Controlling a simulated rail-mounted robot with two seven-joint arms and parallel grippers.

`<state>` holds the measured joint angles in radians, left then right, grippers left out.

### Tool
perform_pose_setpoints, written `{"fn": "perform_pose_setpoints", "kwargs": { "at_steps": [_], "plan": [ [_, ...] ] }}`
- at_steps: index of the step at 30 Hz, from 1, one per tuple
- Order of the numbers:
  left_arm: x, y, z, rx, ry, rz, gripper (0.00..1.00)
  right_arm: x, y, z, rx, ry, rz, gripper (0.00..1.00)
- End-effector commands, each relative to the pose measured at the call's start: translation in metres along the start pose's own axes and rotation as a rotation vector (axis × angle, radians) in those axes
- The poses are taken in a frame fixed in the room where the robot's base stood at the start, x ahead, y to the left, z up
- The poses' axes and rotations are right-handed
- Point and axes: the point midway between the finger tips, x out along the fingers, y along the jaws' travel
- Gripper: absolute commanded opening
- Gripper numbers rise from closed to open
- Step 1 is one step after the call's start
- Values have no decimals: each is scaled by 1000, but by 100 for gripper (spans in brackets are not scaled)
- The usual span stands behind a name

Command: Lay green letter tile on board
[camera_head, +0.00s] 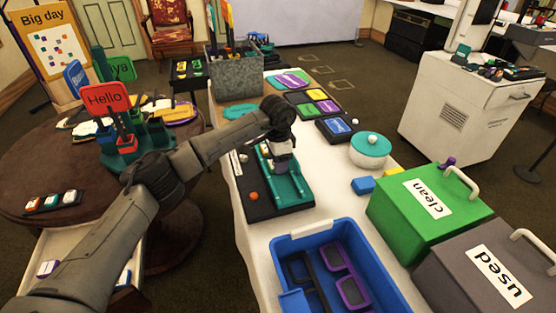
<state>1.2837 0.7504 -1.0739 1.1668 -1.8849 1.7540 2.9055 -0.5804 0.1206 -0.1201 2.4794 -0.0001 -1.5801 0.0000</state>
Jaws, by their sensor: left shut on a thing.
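A dark board (263,211) with a teal panel on it lies on the white table. My left gripper (283,171) points down over the teal panel. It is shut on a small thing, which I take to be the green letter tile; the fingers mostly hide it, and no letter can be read. I cannot tell whether the tile touches the panel. A small orange ball-like piece (254,196) lies on the board's left part. My right gripper is not in view.
A blue bin (388,279) with frames inside stands at the table's front. A green "clean" box (405,205), a grey "used" box (470,270) and a lidded teal-and-white pot (369,158) stand to the right. A metal planter (236,98) stands behind.

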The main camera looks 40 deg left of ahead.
Motion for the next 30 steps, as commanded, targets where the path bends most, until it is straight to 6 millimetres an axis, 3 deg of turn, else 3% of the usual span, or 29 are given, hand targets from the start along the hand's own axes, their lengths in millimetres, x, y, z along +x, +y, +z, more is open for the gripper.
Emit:
{"fn": "perform_pose_setpoints", "kwargs": {
  "at_steps": [9, 18, 30],
  "plan": [
    [0, 0, 0, 0, 0, 0, 75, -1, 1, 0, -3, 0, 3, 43],
    [-3, 0, 0, 1, 2, -1, 75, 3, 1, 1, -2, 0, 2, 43],
    [-76, 0, -1, 1, 1, 0, 75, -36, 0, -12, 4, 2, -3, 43]
  ]
}}
